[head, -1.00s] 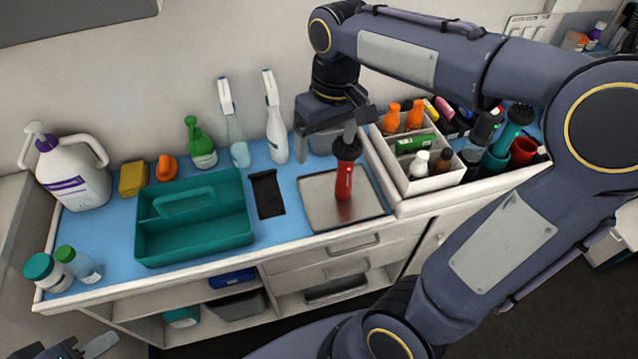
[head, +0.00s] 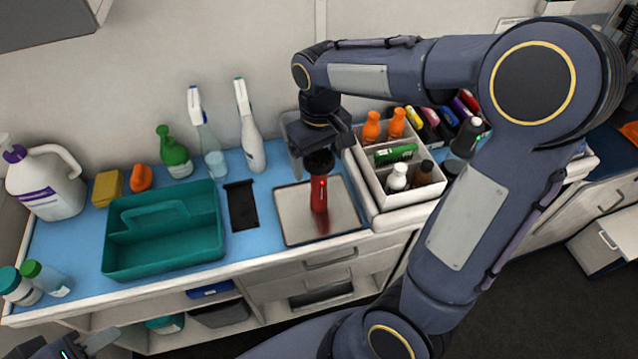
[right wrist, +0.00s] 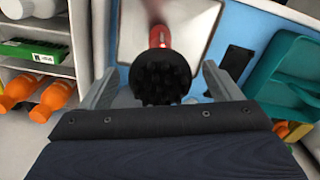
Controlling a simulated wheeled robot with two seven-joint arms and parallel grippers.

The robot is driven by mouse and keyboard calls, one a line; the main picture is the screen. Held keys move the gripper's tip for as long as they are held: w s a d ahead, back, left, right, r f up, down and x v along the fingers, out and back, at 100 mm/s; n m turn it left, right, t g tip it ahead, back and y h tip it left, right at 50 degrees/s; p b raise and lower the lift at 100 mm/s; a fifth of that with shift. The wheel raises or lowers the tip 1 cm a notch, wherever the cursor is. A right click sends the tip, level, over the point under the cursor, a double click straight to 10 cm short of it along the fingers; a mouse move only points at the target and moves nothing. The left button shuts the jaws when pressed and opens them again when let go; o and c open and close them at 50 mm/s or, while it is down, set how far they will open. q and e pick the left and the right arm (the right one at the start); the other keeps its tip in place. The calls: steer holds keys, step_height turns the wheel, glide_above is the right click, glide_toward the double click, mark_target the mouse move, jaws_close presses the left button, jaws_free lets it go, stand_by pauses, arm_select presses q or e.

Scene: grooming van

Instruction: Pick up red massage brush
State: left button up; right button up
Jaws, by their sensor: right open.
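The red massage brush (head: 319,192) has a red handle and a dark bristled head, and it appears upright over the metal tray (head: 290,229). In the right wrist view its round black head (right wrist: 160,77) lies between the two fingers, with the red handle behind it. My right gripper (head: 322,150) is open, above and around the brush head, with a gap on both sides. Whether the brush touches the tray cannot be told. My left gripper (head: 92,343) is only partly seen at the bottom left, away from the brush.
A white divided organizer (head: 408,200) with bottles stands just right of the tray. A teal caddy (head: 165,261) is to the left, with a black flat item (head: 242,205) between. Spray bottles (head: 250,140) stand along the wall.

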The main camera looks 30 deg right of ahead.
steer(key=c, duration=1.6)
steer(key=shift+c, duration=0.2)
steer(key=shift+r, duration=0.15)
